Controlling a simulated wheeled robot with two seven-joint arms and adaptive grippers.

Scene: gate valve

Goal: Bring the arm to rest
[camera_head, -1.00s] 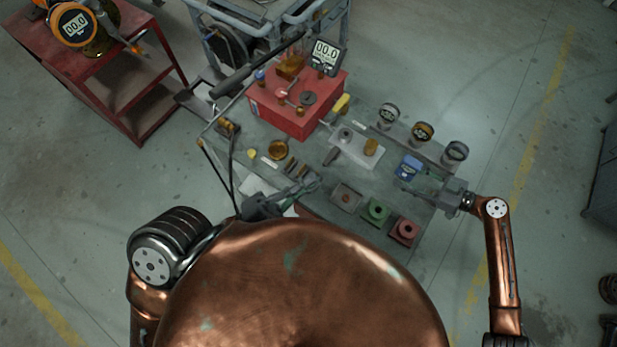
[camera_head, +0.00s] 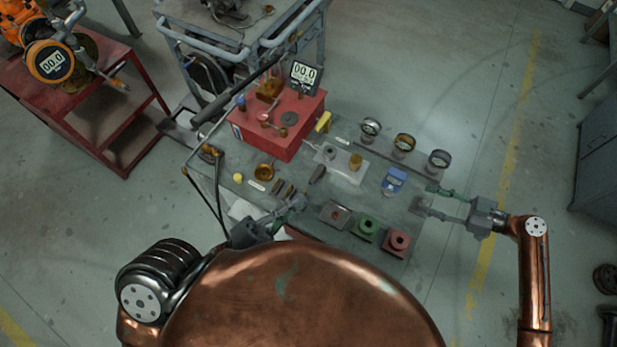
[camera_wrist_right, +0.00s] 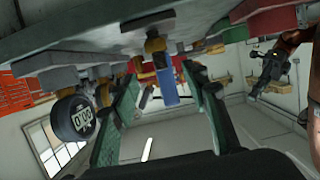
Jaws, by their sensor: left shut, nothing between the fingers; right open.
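My right gripper (camera_head: 428,199) is open and empty at the right edge of the grey workbench (camera_head: 330,225). Its two green-padded fingers also stand wide apart in the right wrist view (camera_wrist_right: 162,115). A blue device (camera_head: 394,180) stands on the bench to the left of the fingers, apart from them. My left gripper (camera_head: 298,203) is shut with nothing in it, low over the front of the bench, close to small dark parts (camera_head: 283,189).
Several gauges (camera_head: 404,143) line the right side. Green (camera_head: 366,229) and red (camera_head: 397,242) blocks sit at the front right.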

